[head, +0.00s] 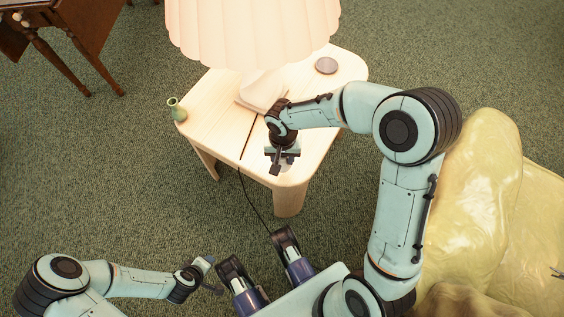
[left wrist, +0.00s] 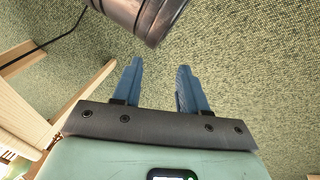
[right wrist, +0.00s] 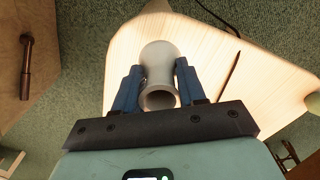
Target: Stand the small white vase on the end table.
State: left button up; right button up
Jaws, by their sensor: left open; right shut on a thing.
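The small white vase (right wrist: 158,72) is between the fingers of my right gripper (right wrist: 158,88) in the right wrist view, its round mouth toward the camera. My right gripper (head: 282,160) is shut on it, above the near end of the pale wooden end table (head: 214,110). In the head view the gripper mostly hides the vase. I cannot tell whether its base touches the tabletop. My left gripper (head: 210,276) is open and empty, low and left of the table; its open fingers also show in the left wrist view (left wrist: 159,82).
A lamp with a pleated shade (head: 250,35) stands on the table. A small green vase (head: 177,110) is at its left edge and a dark disc (head: 326,65) at its back right. A yellow armchair (head: 470,190) is on the right. A cord (head: 250,205) hangs in front.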

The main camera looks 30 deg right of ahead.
aim_at(282, 163)
pick_arm(q)
jog(key=shift+w+a+f+b, duration=0.45)
jog(key=shift+w+a+f, duration=0.05)
jog(key=shift+w+f, duration=0.25)
pick_arm(e)
notch_tip(282, 163, down, 4)
jog(key=shift+f, duration=0.1)
pick_arm(q)
jog(key=shift+s, duration=0.1)
pick_arm(e)
jog(key=shift+f, duration=0.15)
jog(key=o, duration=1.1)
pick_arm(q)
jog(key=shift+s+f, duration=0.2)
pick_arm(e)
jog(key=shift+r, duration=0.2)
pick_arm(q)
jog(key=s+d+r+g+p, duration=0.1)
jog(key=s+d+r+p, duration=0.1)
jog(key=s+r+p, duration=0.1)
jog(key=shift+s+d+r+h, duration=0.35)
jog(key=shift+s+r+h, duration=0.05)
jog(key=shift+s+r, duration=0.2)
pick_arm(e)
notch_tip(282, 163, up, 12)
jog(key=shift+f, duration=0.1)
